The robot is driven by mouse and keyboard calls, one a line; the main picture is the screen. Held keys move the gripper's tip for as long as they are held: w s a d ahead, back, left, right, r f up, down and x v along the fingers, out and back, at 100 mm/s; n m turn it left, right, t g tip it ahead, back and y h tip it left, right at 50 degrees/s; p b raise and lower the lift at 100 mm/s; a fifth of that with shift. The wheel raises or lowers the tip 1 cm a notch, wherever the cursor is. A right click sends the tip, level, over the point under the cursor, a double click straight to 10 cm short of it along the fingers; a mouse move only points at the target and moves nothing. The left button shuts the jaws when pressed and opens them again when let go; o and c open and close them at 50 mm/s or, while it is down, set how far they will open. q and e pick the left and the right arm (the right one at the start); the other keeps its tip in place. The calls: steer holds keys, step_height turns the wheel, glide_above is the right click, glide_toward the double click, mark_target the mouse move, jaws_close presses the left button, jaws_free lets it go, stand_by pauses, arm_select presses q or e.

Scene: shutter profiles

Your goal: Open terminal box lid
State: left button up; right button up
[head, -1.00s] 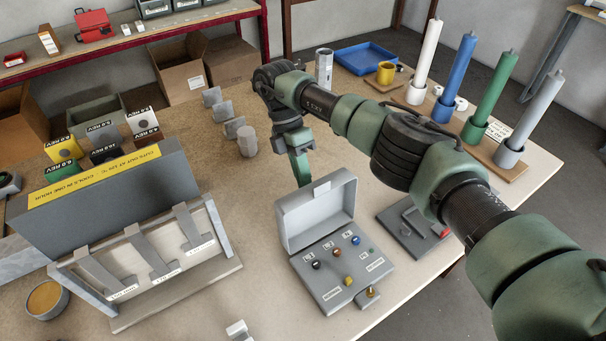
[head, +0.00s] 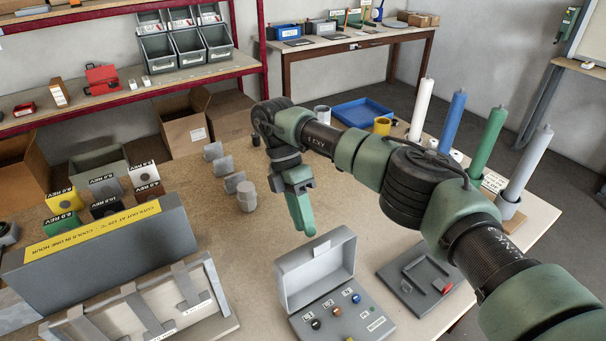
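The grey terminal box (head: 345,322) sits on the table at the lower middle of the head view, its front cut off by the picture's bottom edge. Its lid (head: 316,268) stands raised at the back, hinged open. Coloured terminals, among them a blue one and a dark one, show inside the box. My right gripper (head: 303,222) hangs pointing down, behind and above the lid, apart from it. Its green fingers overlap in this view, so its opening cannot be judged. My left gripper is out of the picture.
A grey plate with a red part (head: 425,285) lies right of the box. A grey rack with a yellow label (head: 95,240) fills the left. Coloured rolls (head: 487,140) stand at the back right.

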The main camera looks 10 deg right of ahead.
step_height(320, 180, up, 14)
steer(key=p, duration=0.2)
steer(key=shift+r, duration=0.25)
